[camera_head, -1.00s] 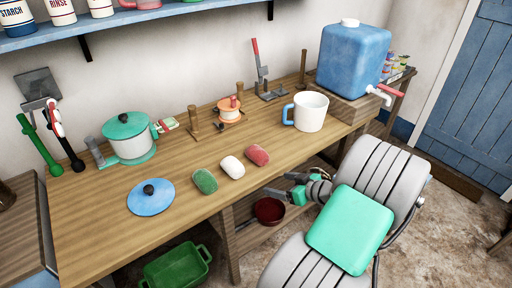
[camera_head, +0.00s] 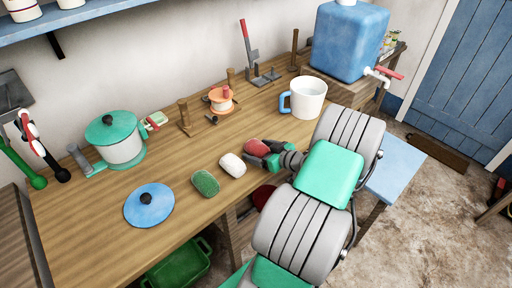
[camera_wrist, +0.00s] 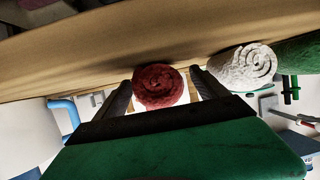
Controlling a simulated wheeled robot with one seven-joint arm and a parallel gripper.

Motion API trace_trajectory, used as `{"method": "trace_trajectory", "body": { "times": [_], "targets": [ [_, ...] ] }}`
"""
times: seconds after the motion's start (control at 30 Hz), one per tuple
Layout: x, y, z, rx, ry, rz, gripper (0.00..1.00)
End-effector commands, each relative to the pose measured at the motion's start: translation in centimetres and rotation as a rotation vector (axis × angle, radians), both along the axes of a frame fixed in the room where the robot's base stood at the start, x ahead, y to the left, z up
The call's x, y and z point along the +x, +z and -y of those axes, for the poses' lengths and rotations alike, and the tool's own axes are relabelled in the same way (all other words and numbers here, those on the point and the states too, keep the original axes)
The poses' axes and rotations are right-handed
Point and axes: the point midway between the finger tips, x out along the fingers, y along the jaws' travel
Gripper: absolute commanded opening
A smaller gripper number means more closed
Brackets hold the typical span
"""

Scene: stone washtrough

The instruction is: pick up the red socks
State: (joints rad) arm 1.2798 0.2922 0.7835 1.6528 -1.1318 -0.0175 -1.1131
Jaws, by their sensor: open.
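The red socks (camera_head: 256,147) are a rolled bundle on the wooden bench, at the right end of a row of rolled socks. In the wrist view the red roll (camera_wrist: 158,86) shows its spiral end between my two fingers. My gripper (camera_head: 267,154) is open, with its fingers reaching around the near side of the red roll. I cannot tell whether either finger touches it. The white roll (camera_head: 232,165) lies just left of it, and it also shows in the wrist view (camera_wrist: 243,67) close outside my right-hand finger. The green roll (camera_head: 206,184) lies further left.
A white mug (camera_head: 308,97) with a blue handle stands behind and right of my gripper. A blue lid (camera_head: 149,205) and a green-lidded pot (camera_head: 116,143) are at the left. An orange spool (camera_head: 221,101) stands behind the rolls. Bare bench (camera_head: 180,165) lies between.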

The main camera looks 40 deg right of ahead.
Motion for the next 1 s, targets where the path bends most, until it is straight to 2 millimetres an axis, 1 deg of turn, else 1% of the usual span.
{"method": "trace_trajectory", "body": {
  "times": [0.03, 0.1, 0.27, 0.3, 1.0],
  "targets": [
    [0.59, -0.19, -0.17, 0.000, 0.003, 0.000, 0.82],
    [0.92, -0.40, -0.14, -0.001, 0.001, -0.001, 0.82],
    [0.97, -0.43, -0.18, -0.001, 0.001, -0.001, 0.82],
    [0.97, -0.43, -0.20, 0.000, 0.002, -0.001, 0.81],
    [0.99, -0.39, -0.27, -0.001, 0.004, 0.000, 0.23]
  ]
}}
